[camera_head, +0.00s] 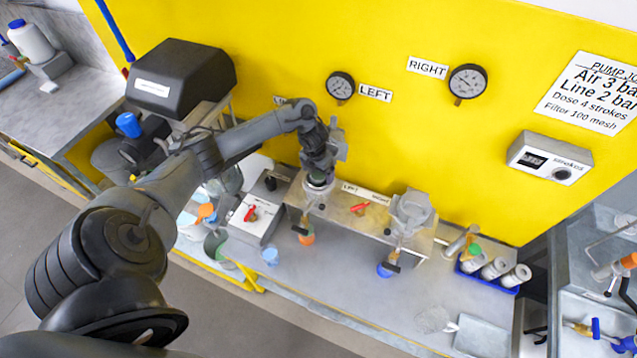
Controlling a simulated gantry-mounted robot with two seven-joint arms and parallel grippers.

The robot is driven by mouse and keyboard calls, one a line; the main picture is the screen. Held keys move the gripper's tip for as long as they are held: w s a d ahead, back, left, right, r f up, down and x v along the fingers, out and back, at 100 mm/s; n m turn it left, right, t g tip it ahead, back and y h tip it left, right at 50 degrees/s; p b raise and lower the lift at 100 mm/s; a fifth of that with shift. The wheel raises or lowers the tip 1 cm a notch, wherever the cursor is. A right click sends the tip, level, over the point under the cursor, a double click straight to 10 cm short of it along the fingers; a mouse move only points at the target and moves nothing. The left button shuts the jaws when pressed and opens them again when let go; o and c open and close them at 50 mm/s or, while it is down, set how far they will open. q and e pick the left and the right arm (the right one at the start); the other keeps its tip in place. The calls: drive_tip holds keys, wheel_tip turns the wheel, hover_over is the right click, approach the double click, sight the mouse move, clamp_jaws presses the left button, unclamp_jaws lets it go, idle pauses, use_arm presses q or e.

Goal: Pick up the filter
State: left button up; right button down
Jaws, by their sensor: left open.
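My left arm reaches in from the left, and its open gripper (318,178) points down at the left station of the grey metal stand. Its fingers are small here, and I cannot tell whether they touch the part beneath. I cannot tell for certain which thing is the filter. Several white cylinders (497,268) lie in a blue tray (481,284) on the right of the bench, well away from the gripper. A pale, see-through item (432,320) lies near the front edge. My right gripper is out of view.
A yellow wall with two gauges (467,81) rises behind. The bench middle (345,280) is clear; a grey plate (483,335) lies front right.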

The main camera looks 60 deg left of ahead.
use_arm(q)
drive_tip(key=shift+c, duration=0.3)
drive_tip(key=c, duration=1.4)
drive_tip(key=shift+r, duration=0.1)
drive_tip(key=shift+r, duration=0.85)
wheel_tip(320, 180, up, 4)
drive_tip(key=shift+f, duration=0.1)
wheel_tip(320, 180, up, 12)
drive_tip(key=p, duration=0.4)
